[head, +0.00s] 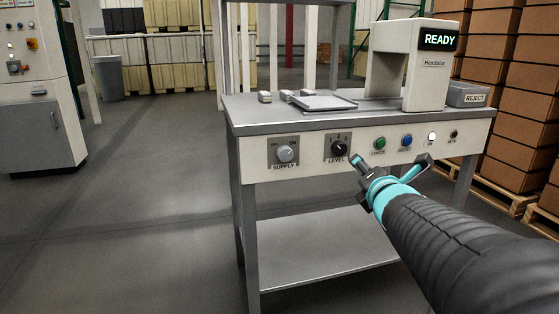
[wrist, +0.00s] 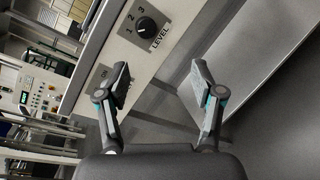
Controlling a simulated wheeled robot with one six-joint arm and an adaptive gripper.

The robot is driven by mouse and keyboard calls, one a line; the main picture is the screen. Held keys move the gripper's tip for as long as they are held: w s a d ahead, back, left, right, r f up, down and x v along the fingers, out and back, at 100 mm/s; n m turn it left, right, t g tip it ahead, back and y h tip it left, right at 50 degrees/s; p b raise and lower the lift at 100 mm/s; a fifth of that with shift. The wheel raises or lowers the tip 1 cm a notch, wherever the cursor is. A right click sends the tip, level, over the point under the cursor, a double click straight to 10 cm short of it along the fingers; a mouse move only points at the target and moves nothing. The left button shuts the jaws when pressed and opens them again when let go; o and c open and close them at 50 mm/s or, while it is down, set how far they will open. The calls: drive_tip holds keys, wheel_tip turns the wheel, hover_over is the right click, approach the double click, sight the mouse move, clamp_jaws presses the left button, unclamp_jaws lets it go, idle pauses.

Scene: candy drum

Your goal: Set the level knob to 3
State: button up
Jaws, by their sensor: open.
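The level knob (head: 338,148) is a round black knob with a white pointer mark on a grey plate labelled LEVEL, on the front panel of the workbench. In the wrist view the level knob (wrist: 147,27) is at the top, with the numbers 1, 2 and 3 around it. I cannot tell for certain which number its mark points to. My gripper (head: 392,165) is in front of the panel, to the right of the knob in the head view. It also shows in the wrist view (wrist: 160,85), with its fingers wide apart and nothing between them. It is apart from the knob.
The supply knob (head: 285,154) is left of the level knob. A green check button (head: 380,143), a blue reset button (head: 407,140) and a white lit button (head: 432,137) are to the right. A machine showing READY (head: 437,39) and a reject bin (head: 467,95) stand on the bench.

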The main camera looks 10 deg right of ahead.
sight(341, 150)
drive_tip(key=w+n+y, duration=0.1)
drive_tip(key=w+n, duration=0.2)
drive_tip(key=w, duration=0.2)
drive_tip(key=w+d+n+t+y, duration=0.1)
drive_tip(key=w+n, duration=0.2)
drive_tip(key=w, duration=0.2)
drive_tip(key=w+d+f+n+t+y+b, duration=0.1)
drive_tip(key=w+n, duration=0.2)
drive_tip(key=w, duration=0.3)
drive_tip(key=shift+w+n, duration=0.1)
drive_tip(key=shift+n, duration=0.3)
drive_tip(key=c, duration=1.1)
